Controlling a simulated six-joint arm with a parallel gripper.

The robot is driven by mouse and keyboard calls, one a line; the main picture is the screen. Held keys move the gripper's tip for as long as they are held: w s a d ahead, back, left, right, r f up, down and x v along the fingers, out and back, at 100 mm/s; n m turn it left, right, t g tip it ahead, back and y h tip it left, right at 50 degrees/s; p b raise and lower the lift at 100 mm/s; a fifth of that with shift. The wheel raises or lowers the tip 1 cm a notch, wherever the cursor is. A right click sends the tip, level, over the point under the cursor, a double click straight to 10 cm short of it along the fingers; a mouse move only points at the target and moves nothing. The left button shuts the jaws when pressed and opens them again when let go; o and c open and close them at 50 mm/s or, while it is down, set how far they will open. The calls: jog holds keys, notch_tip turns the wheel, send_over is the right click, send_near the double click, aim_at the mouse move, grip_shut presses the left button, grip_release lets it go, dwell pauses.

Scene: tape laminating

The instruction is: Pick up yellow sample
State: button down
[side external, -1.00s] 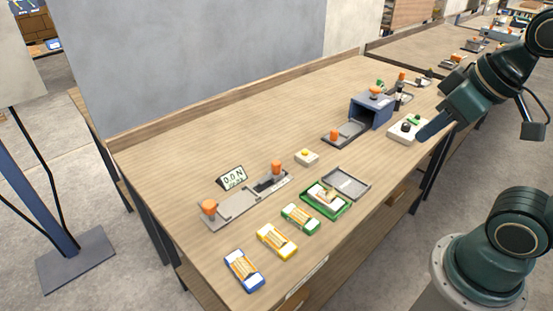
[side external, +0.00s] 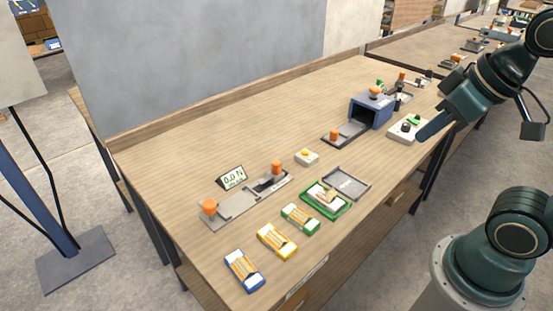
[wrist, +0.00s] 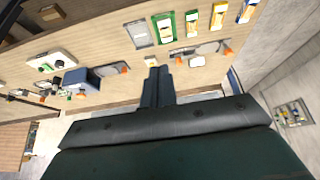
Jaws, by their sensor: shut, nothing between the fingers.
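The yellow sample (side external: 277,241) lies flat near the front edge of the table, between a blue sample (side external: 244,270) and a green sample (side external: 300,218). In the wrist view the yellow sample (wrist: 219,16) shows at the top edge, right of centre. My gripper (side external: 420,137) is well away from it, in the air near the right end of the table. In the wrist view the fingers of my gripper (wrist: 158,72) lie side by side, closed and empty.
A green-framed tray (side external: 345,203) and a grey tray (side external: 362,184) lie right of the samples. A grey fixture (side external: 240,204) with orange knobs and a display (side external: 232,178) stands behind them. A blue box machine (side external: 372,112) stands farther right. The table's left back is clear.

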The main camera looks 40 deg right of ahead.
jog(key=c, duration=2.2)
grip_release()
jog(key=c, duration=0.8)
grip_release()
jog(key=shift+c, duration=0.2)
jog(key=w+a+f+g, duration=0.3)
jog(key=w+a, duration=0.5)
jog(key=w, duration=0.4)
jog(key=w+a+f+g, duration=0.2)
jog(key=w+a+f, duration=0.3)
jog(key=a+f, duration=0.4)
jog(key=shift+w+a+f+g, duration=0.2)
jog(key=shift+a+g, duration=0.1)
jog(key=shift+a, duration=0.5)
jog(key=shift+f, duration=0.1)
